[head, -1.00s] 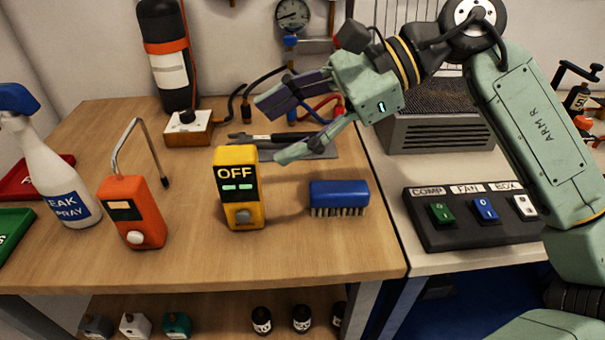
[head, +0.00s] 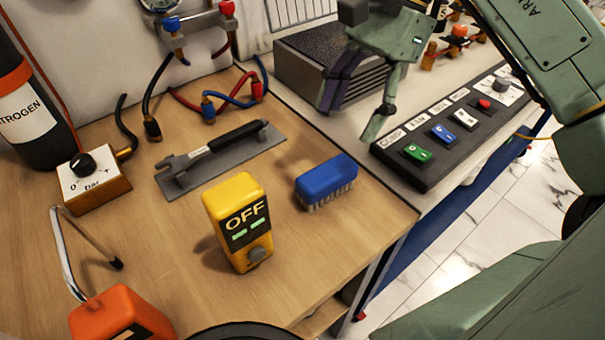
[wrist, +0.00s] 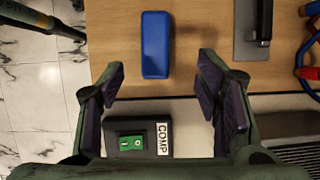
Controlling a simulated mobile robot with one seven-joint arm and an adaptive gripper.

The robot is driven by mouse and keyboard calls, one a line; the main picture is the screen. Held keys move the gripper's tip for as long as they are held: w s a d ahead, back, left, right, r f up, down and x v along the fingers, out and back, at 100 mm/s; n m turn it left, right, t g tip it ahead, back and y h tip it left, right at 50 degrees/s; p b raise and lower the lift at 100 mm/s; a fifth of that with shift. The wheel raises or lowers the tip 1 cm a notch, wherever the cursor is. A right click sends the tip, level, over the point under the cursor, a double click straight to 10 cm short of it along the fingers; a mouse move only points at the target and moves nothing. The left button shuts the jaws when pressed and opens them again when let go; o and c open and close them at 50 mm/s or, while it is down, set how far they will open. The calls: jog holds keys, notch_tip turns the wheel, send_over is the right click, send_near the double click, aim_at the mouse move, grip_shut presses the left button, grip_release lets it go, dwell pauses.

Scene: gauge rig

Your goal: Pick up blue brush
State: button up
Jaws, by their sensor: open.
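The blue brush (head: 325,181) lies bristles down on the wooden table, near its right edge, to the right of the yellow OFF box. In the wrist view the blue brush (wrist: 156,45) shows from above, ahead of the fingertips and between their lines. My gripper (head: 352,120) is open and empty, pointing down, to the upper right of the brush in the head view and apart from it. In the wrist view my gripper (wrist: 159,80) has its fingers spread wide, above the table edge and the switch panel.
The yellow box (head: 239,222) stands close left of the brush. A tool on a grey plate (head: 222,160) lies behind. The black switch panel (head: 440,140) and a grilled grey box (head: 330,70) are on the bench at right. Bare wood (head: 380,215) lies right of the brush.

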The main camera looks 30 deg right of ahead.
send_over(329, 170)
jog(key=d, duration=0.2)
jog(key=f, duration=0.4)
jog(key=shift+w+d+f, duration=0.1)
jog(key=shift+w+f, duration=0.1)
jog(key=shift+w, duration=0.05)
jog(key=x, duration=0.5)
jog(key=shift+s+a+f+p, duration=0.2)
jog(key=shift+a+f+p, duration=0.05)
jog(key=shift+p, duration=0.15)
jog(key=shift+f, duration=0.2)
jog(key=shift+f+b, duration=0.25)
jog(key=shift+b, duration=0.4)
jog(key=shift+c, duration=0.4)
jog(key=c, duration=1.2)
